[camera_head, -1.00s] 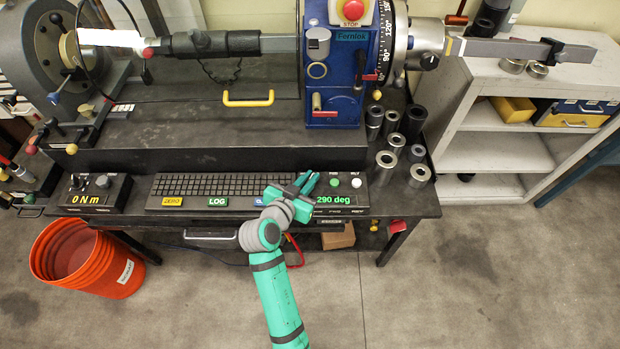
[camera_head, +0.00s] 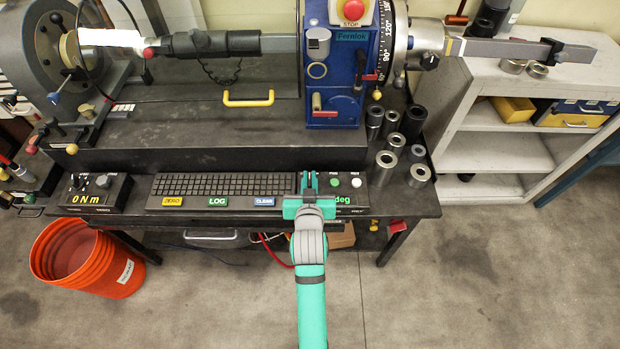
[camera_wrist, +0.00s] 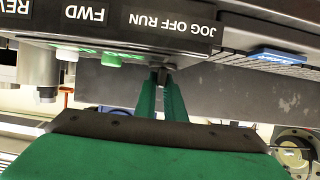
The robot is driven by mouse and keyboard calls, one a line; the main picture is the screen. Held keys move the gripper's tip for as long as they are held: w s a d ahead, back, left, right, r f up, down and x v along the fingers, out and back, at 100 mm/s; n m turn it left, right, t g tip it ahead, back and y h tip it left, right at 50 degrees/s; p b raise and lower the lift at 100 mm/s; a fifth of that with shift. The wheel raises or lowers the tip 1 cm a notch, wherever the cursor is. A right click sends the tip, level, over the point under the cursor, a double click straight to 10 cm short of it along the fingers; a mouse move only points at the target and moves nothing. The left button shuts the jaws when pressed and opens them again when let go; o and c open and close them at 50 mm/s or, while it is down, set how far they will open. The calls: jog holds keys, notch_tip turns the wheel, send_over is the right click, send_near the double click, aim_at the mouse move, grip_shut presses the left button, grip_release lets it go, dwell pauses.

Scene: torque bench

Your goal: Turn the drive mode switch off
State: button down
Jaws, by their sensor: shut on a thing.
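The drive mode switch shows in the wrist view as a small dark knob (camera_wrist: 167,72) beside the printed JOG OFF RUN label (camera_wrist: 171,24). That view is upside down. My gripper (camera_wrist: 163,88) has its two green fingers closed on the knob, one on each side. In the head view my gripper (camera_head: 309,181) reaches onto the control panel (camera_head: 378,198), just left of the green button, and the knob is hard to make out between the fingers. I cannot tell which position the switch points to.
A green button (camera_head: 334,182) and a white button (camera_head: 356,182) sit right of my gripper. A keyboard (camera_head: 222,184) lies to the left. My arm partly covers the degree display (camera_head: 344,199). A red stop button (camera_head: 353,10) is on the blue machine (camera_head: 340,80). An orange bucket (camera_head: 82,260) stands on the floor.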

jog(key=shift+w, duration=0.1)
dwell(0.3)
jog(key=c, duration=1.8)
grip_release()
jog(key=shift+c, duration=0.2)
jog(key=v, duration=1.1)
